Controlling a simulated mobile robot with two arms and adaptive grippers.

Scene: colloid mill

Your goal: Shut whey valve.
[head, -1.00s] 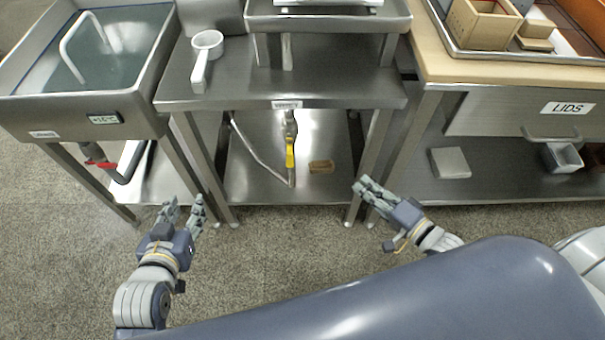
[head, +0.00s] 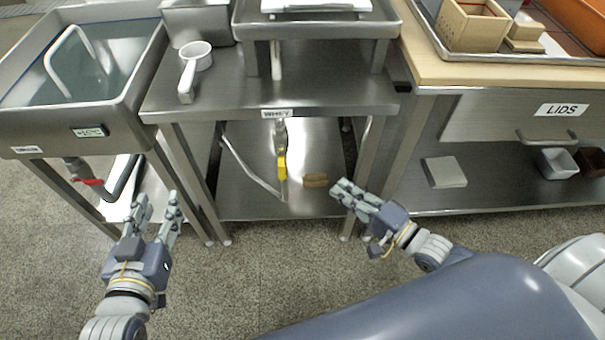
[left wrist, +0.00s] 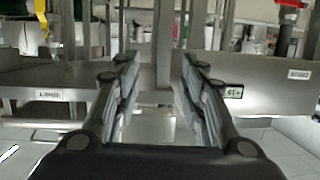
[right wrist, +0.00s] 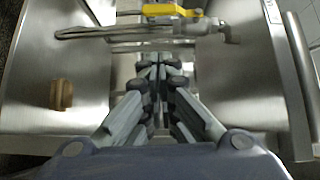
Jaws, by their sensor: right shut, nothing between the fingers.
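The whey valve's yellow handle (head: 282,168) hangs under the front of the small steel table labelled WHEY (head: 277,114). It lies roughly in line with its pipe. In the right wrist view the yellow handle (right wrist: 172,10) is at the top, with the metal valve body (right wrist: 228,34) to its right. My right gripper (head: 346,190) is shut and empty, in front of the table's right leg, apart from the handle. It also shows in the right wrist view (right wrist: 156,62). My left gripper (head: 157,202) is open and empty, in front of the sink; its spread fingers show in the left wrist view (left wrist: 158,68).
A brown block (head: 315,180) lies on the table's lower shelf (head: 240,200). A bent metal pipe (head: 247,168) runs beside the valve. The sink (head: 85,85) has a red-handled valve (head: 88,182) below. The LIDS counter (head: 500,120) stands at right. Open floor lies in front.

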